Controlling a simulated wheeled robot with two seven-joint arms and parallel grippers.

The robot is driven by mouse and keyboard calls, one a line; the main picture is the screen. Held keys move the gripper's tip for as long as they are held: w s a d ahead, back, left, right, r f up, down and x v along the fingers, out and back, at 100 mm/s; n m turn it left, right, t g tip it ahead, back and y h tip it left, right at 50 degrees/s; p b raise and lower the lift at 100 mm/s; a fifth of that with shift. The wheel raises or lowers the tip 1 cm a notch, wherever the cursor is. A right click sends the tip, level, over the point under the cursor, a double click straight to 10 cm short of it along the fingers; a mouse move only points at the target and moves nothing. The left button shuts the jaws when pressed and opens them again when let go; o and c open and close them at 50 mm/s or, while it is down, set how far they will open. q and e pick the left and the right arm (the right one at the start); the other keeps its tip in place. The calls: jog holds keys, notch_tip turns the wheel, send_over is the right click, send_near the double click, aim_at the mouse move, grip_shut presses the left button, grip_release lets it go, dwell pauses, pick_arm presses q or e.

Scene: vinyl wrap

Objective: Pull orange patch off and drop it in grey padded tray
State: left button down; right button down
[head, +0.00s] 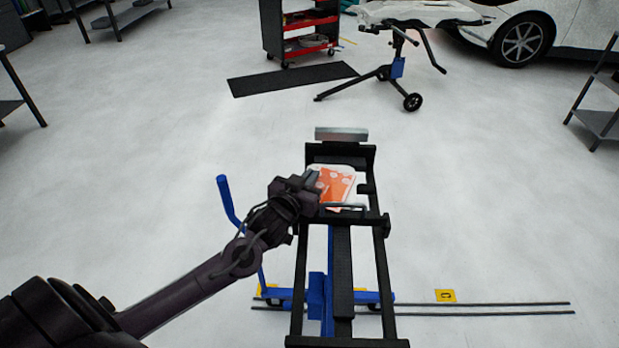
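The orange patch (337,184) lies on a small white panel (349,174) on top of a black frame stand. It has paler markings on it. My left gripper (314,184) comes in from the left, with its fingers at the patch's left edge. The fingers are small and dark here, and I cannot tell whether they are closed on the patch. My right gripper is not in view. A grey padded tray cannot be made out clearly; a flat grey piece (341,134) sits at the far end of the stand.
The black stand (381,270) has a blue base and blue handle (226,198), beside floor rails (480,308). A yellow marker (445,296) lies by the rails. Farther back are a black mat (290,79), a red-shelved cart (308,30), a wheeled work stand (400,70) and a white car.

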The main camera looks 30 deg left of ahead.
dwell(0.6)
pick_arm(q)
jog(key=shift+s+r+p, duration=0.15)
jog(key=shift+r+p, duration=0.2)
jog(key=shift+r+p, duration=0.4)
jog(key=shift+p, duration=0.15)
dwell(0.3)
jog(key=shift+r+p, duration=0.45)
jog(key=shift+d+r+p, duration=0.1)
jog(key=shift+r+p, duration=2.85)
